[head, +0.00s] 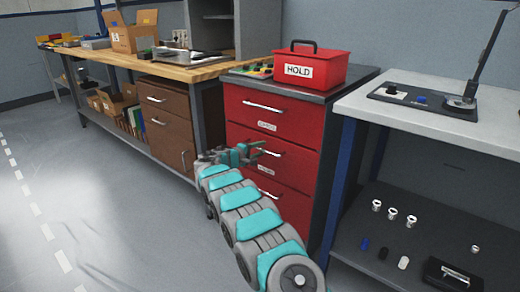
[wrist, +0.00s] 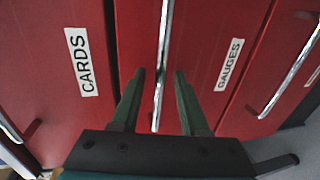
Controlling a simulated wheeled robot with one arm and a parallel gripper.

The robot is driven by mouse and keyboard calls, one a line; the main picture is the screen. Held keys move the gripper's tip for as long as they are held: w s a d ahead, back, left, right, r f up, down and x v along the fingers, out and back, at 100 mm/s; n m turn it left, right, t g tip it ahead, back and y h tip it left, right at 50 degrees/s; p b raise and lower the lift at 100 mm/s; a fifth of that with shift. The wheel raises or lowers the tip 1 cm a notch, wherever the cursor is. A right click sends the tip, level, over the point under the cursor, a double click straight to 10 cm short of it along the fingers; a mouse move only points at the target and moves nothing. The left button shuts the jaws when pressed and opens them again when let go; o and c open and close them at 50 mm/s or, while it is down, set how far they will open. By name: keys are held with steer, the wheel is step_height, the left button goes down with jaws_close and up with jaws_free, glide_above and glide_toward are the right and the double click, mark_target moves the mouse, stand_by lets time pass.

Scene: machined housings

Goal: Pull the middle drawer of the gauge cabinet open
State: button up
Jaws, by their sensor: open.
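The red gauge cabinet (head: 312,176) has three drawers, all looking shut in the head view. The middle drawer (head: 297,170) has a horizontal bar handle, and its label reads GAUGES in the wrist view (wrist: 229,64). My gripper (head: 262,149) is in front of the middle drawer at handle height. In the wrist view, my gripper (wrist: 160,74) is open, with one finger on each side of the middle drawer's handle (wrist: 163,50). The handle runs between the fingers with a gap on both sides. Whether the fingertips touch the drawer front I cannot tell.
The top drawer (head: 245,114) labelled CARDS is above, and the bottom drawer's handle (wrist: 292,72) is below. A red HOLD box (head: 325,72) sits on the cabinet. A wooden bench (head: 120,60) stands left, a white-topped bench (head: 440,120) right. The floor (head: 110,200) in front is clear.

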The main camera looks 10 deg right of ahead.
steer(key=shift+w+d, duration=0.1)
steer(key=shift+d, duration=0.05)
jaws_close()
stand_by(0.4)
stand_by(1.0)
